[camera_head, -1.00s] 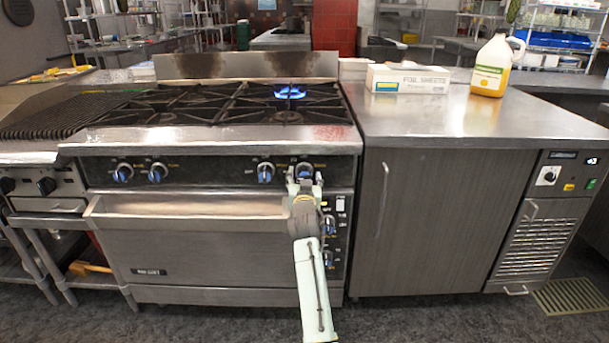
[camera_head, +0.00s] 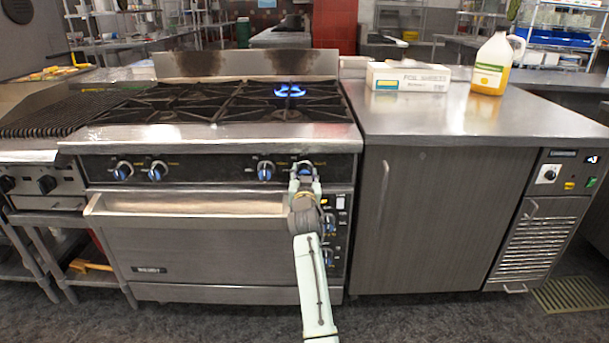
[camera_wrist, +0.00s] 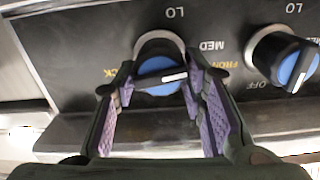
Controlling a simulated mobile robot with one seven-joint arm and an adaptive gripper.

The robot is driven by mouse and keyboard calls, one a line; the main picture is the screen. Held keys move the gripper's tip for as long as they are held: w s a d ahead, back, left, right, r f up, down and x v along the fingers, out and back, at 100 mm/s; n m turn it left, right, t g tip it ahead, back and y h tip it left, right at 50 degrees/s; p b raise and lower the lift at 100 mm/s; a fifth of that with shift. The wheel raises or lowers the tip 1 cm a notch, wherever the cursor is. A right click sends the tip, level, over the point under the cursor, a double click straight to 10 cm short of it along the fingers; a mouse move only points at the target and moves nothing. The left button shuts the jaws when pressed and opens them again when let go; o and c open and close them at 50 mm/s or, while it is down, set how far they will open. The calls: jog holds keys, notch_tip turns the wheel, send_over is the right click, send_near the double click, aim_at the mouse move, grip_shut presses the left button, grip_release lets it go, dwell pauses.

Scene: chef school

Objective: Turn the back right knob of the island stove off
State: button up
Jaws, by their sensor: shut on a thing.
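The island stove (camera_head: 215,135) stands in the middle of the head view, with a row of blue-centred knobs on its front panel. A blue flame burns at the back right burner (camera_head: 290,91). My gripper (camera_head: 304,180) is at the rightmost knob of that row and mostly covers it. In the wrist view, my gripper (camera_wrist: 161,83) has one purple-padded finger on each side of a knob (camera_wrist: 155,90) and is shut on it. The knob's white pointer lies nearly level, slightly tilted. The label left of it is partly hidden, with "CK" showing. The panel lettering looks upside down.
Another knob (camera_wrist: 285,60) sits close to the right in the wrist view. The oven handle (camera_head: 190,204) juts out below the panel. More controls (camera_head: 329,225) run down the stove's right side. A counter (camera_head: 450,120) with a box (camera_head: 407,77) and a jug (camera_head: 493,65) adjoins it.

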jog(key=shift+c, duration=1.1)
jog(key=m+b, duration=0.1)
jog(key=m, duration=0.2)
jog(key=shift+m, duration=0.3)
jog(key=m, duration=0.6)
jog(key=shift+d+f+b, duration=0.1)
jog(key=shift+d+b, duration=0.05)
jog(key=shift+b, duration=0.2)
jog(key=m+p, duration=0.1)
jog(key=m, duration=0.4)
jog(key=shift+m, duration=0.3)
jog(key=shift+d+f+m+p, duration=0.15)
jog(key=shift+m+p, duration=0.85)
jog(key=shift+m, duration=1.3)
